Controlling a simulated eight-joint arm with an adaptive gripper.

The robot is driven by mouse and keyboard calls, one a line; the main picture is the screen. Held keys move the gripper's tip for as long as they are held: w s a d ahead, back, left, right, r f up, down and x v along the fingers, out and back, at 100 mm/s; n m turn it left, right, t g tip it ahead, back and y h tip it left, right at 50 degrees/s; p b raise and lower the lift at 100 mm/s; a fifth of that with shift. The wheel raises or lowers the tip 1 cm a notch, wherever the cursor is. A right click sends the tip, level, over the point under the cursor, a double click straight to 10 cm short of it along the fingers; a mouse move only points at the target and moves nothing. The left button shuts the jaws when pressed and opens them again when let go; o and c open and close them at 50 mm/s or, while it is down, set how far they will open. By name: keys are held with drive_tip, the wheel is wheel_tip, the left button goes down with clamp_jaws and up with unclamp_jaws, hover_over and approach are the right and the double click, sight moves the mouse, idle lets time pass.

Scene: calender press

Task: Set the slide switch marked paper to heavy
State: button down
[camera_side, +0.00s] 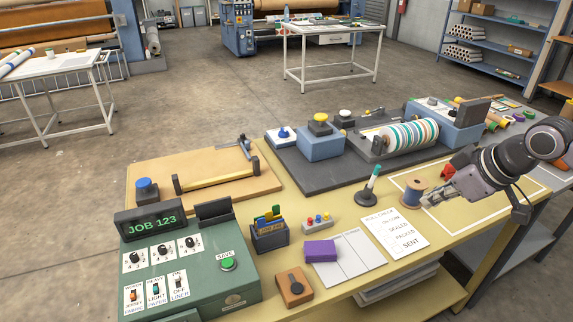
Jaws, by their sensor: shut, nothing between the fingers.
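The slide switch marked paper (155,291) is the middle one of three slide switches on the green console (222,290) at the lower left. Its label reads heavy above light. The slider is too small to tell which end it sits at. My gripper (430,199) is at the right, low over the yellow table beside a thread spool, far from the console. It is shut and holds nothing.
The console also has a JOB 123 display (151,224), several dials and a green save button (228,263). A card holder (269,234), purple block (320,250), spool (411,194), stamp (370,187) and checklist (395,232) lie between gripper and console. The roller press (412,135) stands behind.

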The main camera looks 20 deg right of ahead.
drive_tip(key=w+a+r+n+g, duration=0.1)
drive_tip(key=w+a+r+n, duration=0.1)
drive_tip(key=w+a+n, duration=0.5)
drive_tip(key=a+r+n+g, duration=0.15)
drive_tip(key=a+n, duration=0.35)
drive_tip(key=a, duration=0.5)
drive_tip(key=w+a+r+n, duration=0.3)
drive_tip(key=w+a+n, duration=0.15)
drive_tip(key=a, duration=0.45)
drive_tip(key=s+a+f+n, duration=0.2)
drive_tip(key=a+n, duration=0.2)
drive_tip(key=a, duration=0.3)
drive_tip(key=s+a+f+n, duration=0.1)
drive_tip(key=a+n, duration=0.4)
drive_tip(key=a, duration=0.3)
drive_tip(key=n+g, duration=0.1)
drive_tip(key=n, duration=0.6)
approach(157, 300)
drive_tip(key=s+r, duration=0.3)
drive_tip(key=s, duration=0.2)
drive_tip(key=shift+w+a+r+m+h, duration=0.1)
drive_tip(key=shift+a+m+h, duration=0.15)
drive_tip(key=shift+h, duration=0.05)
drive_tip(key=x, duration=0.9)
drive_tip(key=shift+w+f, duration=0.25)
drive_tip(key=shift+w, duration=0.3)
drive_tip(key=shift+w+f, duration=0.3)
drive_tip(key=shift+w, duration=1.25)
